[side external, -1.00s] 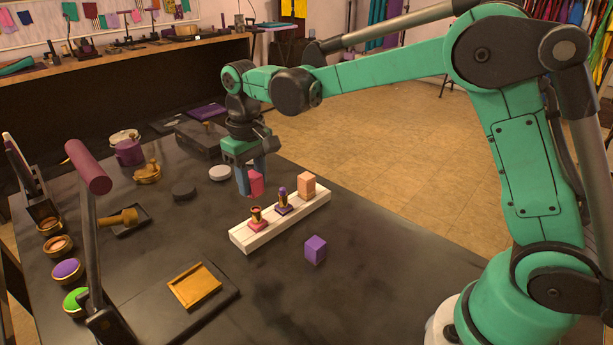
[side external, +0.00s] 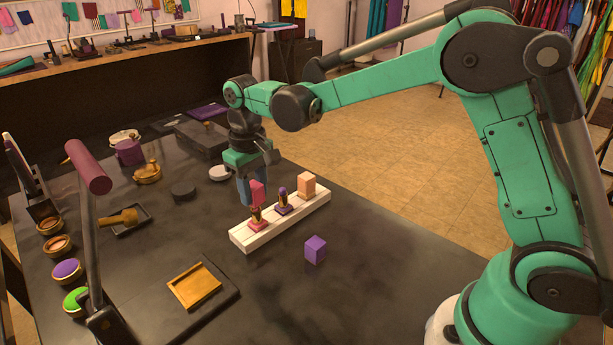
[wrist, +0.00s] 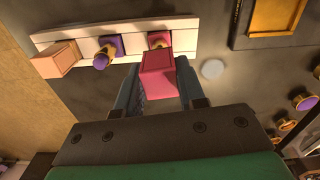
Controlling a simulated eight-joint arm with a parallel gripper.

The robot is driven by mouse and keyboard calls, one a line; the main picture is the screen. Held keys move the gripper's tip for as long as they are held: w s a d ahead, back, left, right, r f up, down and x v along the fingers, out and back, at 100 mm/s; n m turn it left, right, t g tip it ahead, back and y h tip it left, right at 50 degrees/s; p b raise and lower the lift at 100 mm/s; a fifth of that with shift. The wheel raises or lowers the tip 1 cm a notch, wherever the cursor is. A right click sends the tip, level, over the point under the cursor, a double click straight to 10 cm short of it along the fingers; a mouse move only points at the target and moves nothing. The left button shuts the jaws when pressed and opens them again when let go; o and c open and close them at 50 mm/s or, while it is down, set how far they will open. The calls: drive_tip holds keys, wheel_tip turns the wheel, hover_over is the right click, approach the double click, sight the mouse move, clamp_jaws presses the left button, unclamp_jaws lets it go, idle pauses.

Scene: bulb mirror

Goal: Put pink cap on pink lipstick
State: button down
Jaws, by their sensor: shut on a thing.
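My gripper (side external: 252,191) is shut on the pink cap (side external: 258,192), which shows between its fingers in the wrist view (wrist: 158,76). The pink lipstick (side external: 257,217) stands upright at the left end of the white rack (side external: 243,238), with a pink base and gold tube. In the side view the cap is directly above the lipstick, its lower edge close to or at the tube's top; I cannot tell whether they touch. In the wrist view the cap hides part of the lipstick (wrist: 159,40).
On the same rack stand an uncapped purple lipstick (side external: 283,202) and a peach capped one (side external: 307,186). A purple cap (side external: 315,249) lies on the table in front of the rack. A gold tray (side external: 195,286) and a lamp-like post with a maroon head (side external: 88,168) are to the left.

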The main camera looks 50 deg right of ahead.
sight(256, 206)
drive_tip(key=shift+f, duration=2.1)
idle(0.3)
drive_tip(key=shift+c, duration=2.2)
unclamp_jaws()
drive_tip(key=shift+r, duration=2.85)
